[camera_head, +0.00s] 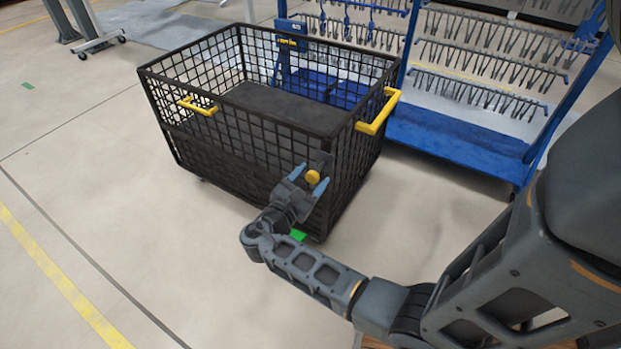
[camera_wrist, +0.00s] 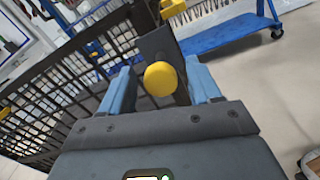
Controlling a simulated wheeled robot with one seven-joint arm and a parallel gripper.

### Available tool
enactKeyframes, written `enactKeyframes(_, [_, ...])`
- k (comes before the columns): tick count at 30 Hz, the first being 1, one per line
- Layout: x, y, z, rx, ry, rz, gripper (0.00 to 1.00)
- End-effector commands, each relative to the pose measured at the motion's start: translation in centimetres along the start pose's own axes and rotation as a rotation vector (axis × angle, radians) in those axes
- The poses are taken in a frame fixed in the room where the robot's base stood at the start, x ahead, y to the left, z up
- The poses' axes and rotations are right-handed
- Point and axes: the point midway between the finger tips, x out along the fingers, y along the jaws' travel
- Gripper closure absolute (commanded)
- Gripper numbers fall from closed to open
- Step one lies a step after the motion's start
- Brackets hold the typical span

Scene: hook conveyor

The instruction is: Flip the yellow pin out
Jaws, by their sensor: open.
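The yellow pin (camera_head: 313,177) sits on a dark bracket at the near right corner of the black mesh cart (camera_head: 255,143). In the wrist view the round yellow pin head (camera_wrist: 160,79) lies between the two blue fingers, in front of a dark plate. I cannot tell whether either finger touches the pin.
The cart has a yellow handle (camera_head: 377,112) on its right side and another yellow handle (camera_head: 197,106) at left. A blue rack (camera_head: 455,135) with rows of hooks stands behind it. Open floor (camera_head: 120,250) lies to the left and in front of the cart.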

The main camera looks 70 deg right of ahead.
Motion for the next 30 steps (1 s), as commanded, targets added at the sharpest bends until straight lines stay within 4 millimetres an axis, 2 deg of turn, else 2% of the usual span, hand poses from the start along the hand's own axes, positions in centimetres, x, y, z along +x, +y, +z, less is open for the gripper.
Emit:
enactKeyframes(4, [-0.2,0.0,0.0,0.000,0.001,0.000,0.37])
enactKeyframes(7, [-1.1,0.1,0.0,-0.001,0.001,0.001,0.37])
enactKeyframes(15, [-5.5,0.1,0.1,-0.001,0.001,0.003,0.37])
enactKeyframes(19, [-7.1,0.1,0.0,0.000,0.001,0.003,0.37])
enactKeyframes(24, [-7.8,0.0,0.0,0.000,0.000,0.000,0.37])
enactKeyframes(30, [-7.9,0.0,0.0,0.000,0.000,0.000,0.37])
